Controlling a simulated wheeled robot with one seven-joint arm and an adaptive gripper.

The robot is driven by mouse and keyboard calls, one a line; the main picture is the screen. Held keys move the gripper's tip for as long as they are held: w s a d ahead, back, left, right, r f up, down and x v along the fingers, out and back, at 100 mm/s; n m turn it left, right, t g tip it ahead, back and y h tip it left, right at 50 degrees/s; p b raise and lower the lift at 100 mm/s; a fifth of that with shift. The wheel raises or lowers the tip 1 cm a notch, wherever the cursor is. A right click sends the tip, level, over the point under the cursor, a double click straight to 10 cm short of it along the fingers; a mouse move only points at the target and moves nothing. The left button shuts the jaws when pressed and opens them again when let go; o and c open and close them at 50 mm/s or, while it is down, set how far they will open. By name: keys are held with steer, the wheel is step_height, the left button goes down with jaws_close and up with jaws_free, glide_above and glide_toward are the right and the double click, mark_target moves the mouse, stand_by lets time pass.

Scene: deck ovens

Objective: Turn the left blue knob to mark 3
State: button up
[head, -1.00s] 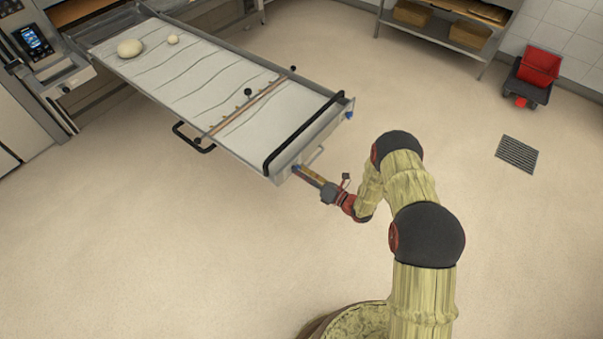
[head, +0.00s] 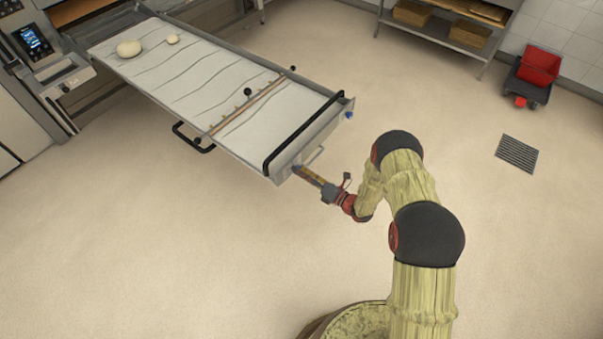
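The left blue knob (head: 296,168) is on the near end face of the long loader table (head: 237,160), at its lower corner. Only a small bit of blue shows, and its marks are too small to read. My gripper (head: 302,171) reaches up-left to that knob, with its fingertips at or against it. The fingers cover most of the knob, and I cannot tell whether they are closed on it. A second blue knob (head: 349,115) sits at the right corner of the same end, clear of my arm.
A black bar (head: 303,133) runs across the table's near end. A black handle (head: 193,138) sticks out on its left side. Dough balls (head: 130,48) lie at the far end near the oven panel (head: 34,42). The floor around is mostly clear, with a red cart (head: 538,68) far right.

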steer(key=o, duration=0.3)
steer(key=shift+o, duration=0.2)
steer(key=v, duration=1.2)
stand_by(0.3)
